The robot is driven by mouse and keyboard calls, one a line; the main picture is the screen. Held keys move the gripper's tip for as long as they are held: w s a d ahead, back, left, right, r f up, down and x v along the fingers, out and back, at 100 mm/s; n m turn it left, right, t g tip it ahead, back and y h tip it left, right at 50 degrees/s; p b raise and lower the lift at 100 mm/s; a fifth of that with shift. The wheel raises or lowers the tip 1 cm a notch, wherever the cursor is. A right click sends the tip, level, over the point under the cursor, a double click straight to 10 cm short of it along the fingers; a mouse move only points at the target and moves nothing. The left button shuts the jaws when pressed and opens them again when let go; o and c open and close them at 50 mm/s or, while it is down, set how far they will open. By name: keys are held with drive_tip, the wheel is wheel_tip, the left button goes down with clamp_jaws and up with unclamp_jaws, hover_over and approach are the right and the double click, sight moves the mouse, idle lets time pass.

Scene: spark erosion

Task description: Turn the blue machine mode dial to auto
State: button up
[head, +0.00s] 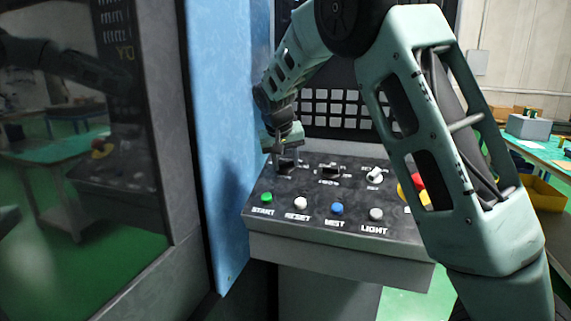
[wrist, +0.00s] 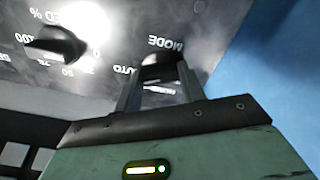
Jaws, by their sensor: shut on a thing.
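The mode dial (wrist: 161,68) is black and sits on the dark control panel, beside the printed words MODE and AUTO in the wrist view. My gripper (wrist: 159,80) is shut on it, with one finger at each side. The fingers and gripper body hide part of the dial and its markings, so I cannot tell which mode it points to. In the head view my gripper (head: 284,152) reaches down to the dial at the panel's back left corner.
A second black dial (wrist: 55,45), with percent markings, is close by. The panel front holds green START (head: 266,198), white RESET (head: 300,203), blue MIST (head: 337,208) and grey LIGHT (head: 376,214) buttons. A blue machine wall (head: 222,120) stands close on the left.

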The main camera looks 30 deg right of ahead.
drive_tip(key=shift+m, duration=0.7)
drive_tip(key=o, duration=1)
drive_tip(key=b+v, duration=0.2)
drive_tip(key=v, duration=1.5)
drive_tip(key=shift+a+r, duration=0.15)
drive_tip(key=shift+r, duration=0.05)
